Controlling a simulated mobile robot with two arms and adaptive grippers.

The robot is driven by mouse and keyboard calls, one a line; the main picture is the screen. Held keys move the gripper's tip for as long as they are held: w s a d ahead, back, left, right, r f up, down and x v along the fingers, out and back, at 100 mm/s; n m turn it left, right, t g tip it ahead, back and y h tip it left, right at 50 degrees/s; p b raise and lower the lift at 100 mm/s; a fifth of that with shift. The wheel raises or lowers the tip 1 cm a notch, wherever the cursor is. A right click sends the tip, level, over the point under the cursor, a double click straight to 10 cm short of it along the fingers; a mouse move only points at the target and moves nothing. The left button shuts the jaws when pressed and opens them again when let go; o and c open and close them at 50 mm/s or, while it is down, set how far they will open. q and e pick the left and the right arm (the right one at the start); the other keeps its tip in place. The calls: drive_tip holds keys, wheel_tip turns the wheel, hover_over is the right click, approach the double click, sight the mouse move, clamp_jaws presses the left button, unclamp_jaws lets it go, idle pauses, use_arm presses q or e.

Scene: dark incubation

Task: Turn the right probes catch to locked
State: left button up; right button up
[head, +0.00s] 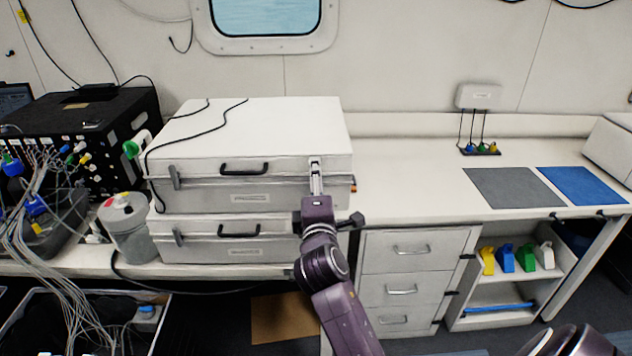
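Two pale hard cases are stacked on the left bench, an upper case (245,135) and a lower case (200,249). Each has a black handle and a small front label too blurred to read. The upper case's left catch (174,178) stands nearly upright, slightly tilted. My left gripper (315,176) is at the upper case's right catch (315,163), its narrow grey fingers pointing up at it. The fingers hide most of this catch, so its position and any grip on it are unclear. My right gripper is out of view.
Black cables lie across the upper case's lid. A grey canister (128,232) and a black wired unit (95,130) stand to the left. The right bench (400,185) is mostly clear, with a grey mat (513,187) and a blue mat (583,186). Drawers (412,268) are below.

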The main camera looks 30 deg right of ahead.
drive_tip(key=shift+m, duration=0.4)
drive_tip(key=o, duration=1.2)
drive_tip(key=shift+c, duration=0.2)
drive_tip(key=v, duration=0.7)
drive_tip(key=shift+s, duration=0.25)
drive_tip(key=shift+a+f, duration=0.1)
